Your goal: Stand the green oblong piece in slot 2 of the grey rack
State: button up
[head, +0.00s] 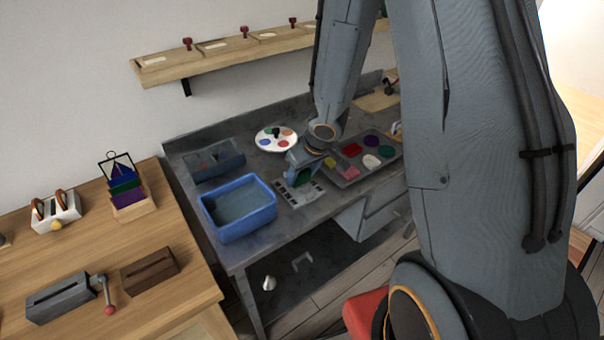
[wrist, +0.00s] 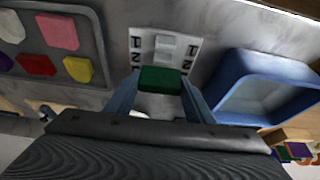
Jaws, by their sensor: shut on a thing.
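My gripper (wrist: 160,88) is shut on the green oblong piece (wrist: 160,79), which sits between the two fingertips. In the head view the green piece (head: 304,175) shows as a small patch at my gripper (head: 298,170), over the bench. The grey rack (wrist: 164,46) lies just beyond the piece in the wrist view, on a pale plate with dark marks along its sides. In the head view the rack (head: 312,193) is partly behind my gripper. I cannot read which slot the piece faces, and it appears apart from the rack.
A blue bin (head: 238,228) stands left of the rack, close to it. A grey tray (head: 343,183) of coloured pieces lies to the right. A round palette (head: 262,141) and a dark bin (head: 205,170) are behind. A wooden table (head: 90,265) stands at the left.

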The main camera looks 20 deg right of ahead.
jog(key=shift+f+b, duration=1.25)
jog(key=shift+f, duration=0.05)
dwell(0.6)
jog(key=o, duration=1.2)
jog(key=shift+r, duration=0.1)
jog(key=shift+r+p, duration=3.45)
jog(key=shift+p, duration=1.55)
